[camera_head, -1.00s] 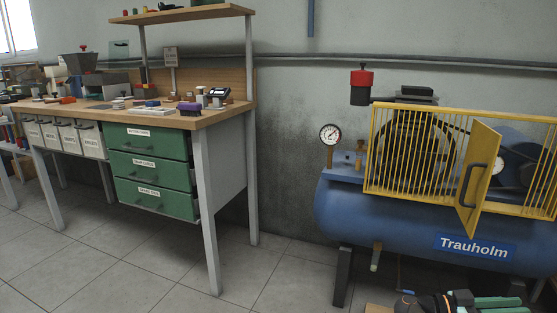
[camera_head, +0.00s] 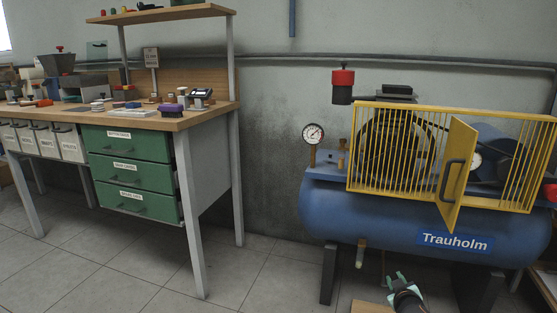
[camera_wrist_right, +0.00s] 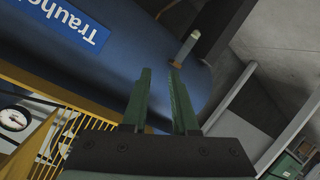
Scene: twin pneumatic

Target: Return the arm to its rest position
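My right gripper (camera_head: 396,278) shows at the bottom of the head view, in front of the blue compressor tank (camera_head: 395,215). In the right wrist view its two green fingers (camera_wrist_right: 160,72) stand apart with nothing between them. The tank (camera_wrist_right: 100,70) and its blue Trauholm label also show there, beyond the fingers. My left gripper is in neither view.
The compressor's yellow guard (camera_head: 375,150) has its small yellow door (camera_head: 457,175) standing open. A drain fitting (camera_head: 361,254) hangs under the tank. A wooden board (camera_head: 370,307) lies below. The workbench (camera_head: 190,118) stands left, with clear floor (camera_head: 255,285) between.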

